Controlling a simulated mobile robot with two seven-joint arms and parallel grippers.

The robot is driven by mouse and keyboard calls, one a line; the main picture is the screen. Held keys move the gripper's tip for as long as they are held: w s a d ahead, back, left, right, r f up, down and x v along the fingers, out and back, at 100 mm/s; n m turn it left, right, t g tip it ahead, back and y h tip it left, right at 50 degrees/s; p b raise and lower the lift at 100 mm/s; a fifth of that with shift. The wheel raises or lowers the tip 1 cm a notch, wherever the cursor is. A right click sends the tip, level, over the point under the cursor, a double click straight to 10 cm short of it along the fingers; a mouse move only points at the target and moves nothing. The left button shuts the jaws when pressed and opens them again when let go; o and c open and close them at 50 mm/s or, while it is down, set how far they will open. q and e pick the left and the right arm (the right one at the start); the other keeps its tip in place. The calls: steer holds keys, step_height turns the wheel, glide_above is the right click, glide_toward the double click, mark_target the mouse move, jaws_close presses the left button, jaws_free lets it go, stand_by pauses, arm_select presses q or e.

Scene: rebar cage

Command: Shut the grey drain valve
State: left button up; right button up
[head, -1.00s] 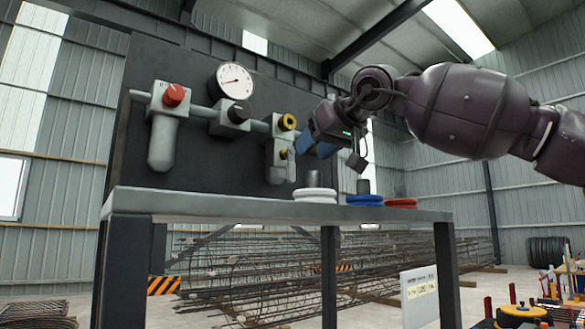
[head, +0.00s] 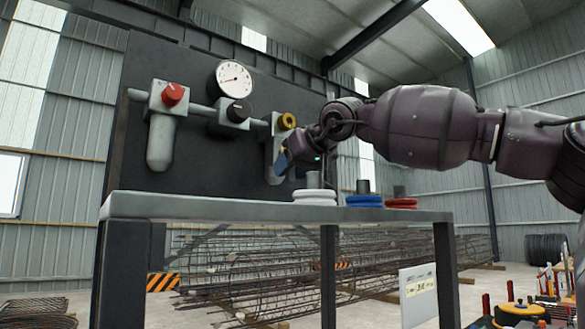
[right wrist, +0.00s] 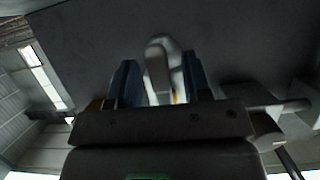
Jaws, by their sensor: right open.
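My right gripper (head: 283,162) is in front of the unit with the yellow knob (head: 286,121) on the dark panel, partly covering that unit's grey body (head: 269,153). In the right wrist view its two blue fingers (right wrist: 157,84) stand apart, with a pale grey rounded part (right wrist: 160,62) of the panel fittings seen between them. A small yellow patch shows beside that part. No contact is visible. I cannot clearly make out a grey drain valve; the lower part of the yellow-knob unit is hidden by the gripper. My left gripper is out of view.
Left on the panel (head: 205,150) are a red-knob unit (head: 172,95), a black knob (head: 238,111) and a round gauge (head: 234,80). The bench (head: 170,206) below carries white rings (head: 314,197), blue rings (head: 364,200) and a red ring (head: 401,203).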

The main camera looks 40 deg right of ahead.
jaws_close()
steer(key=a+r+m+t+y+p, duration=0.1)
steer(key=m+y, duration=0.1)
steer(key=m, duration=0.1)
steer(key=a+r+m+t+y+p, duration=0.1)
steer(key=m+y+p, duration=0.1)
steer(key=m, duration=0.2)
steer(key=a+m+t+y+p, duration=0.1)
steer(key=m+y, duration=0.1)
steer(key=m, duration=0.2)
steer(key=shift+w+a+r, duration=0.15)
steer(key=shift+a+r, duration=0.1)
steer(key=shift+r, duration=0.15)
steer(key=shift+r+m+t, duration=0.4)
steer(key=shift+m+t, duration=0.1)
steer(key=shift+m, duration=0.7)
steer(key=shift+r+b, duration=0.1)
steer(key=shift+b, duration=0.2)
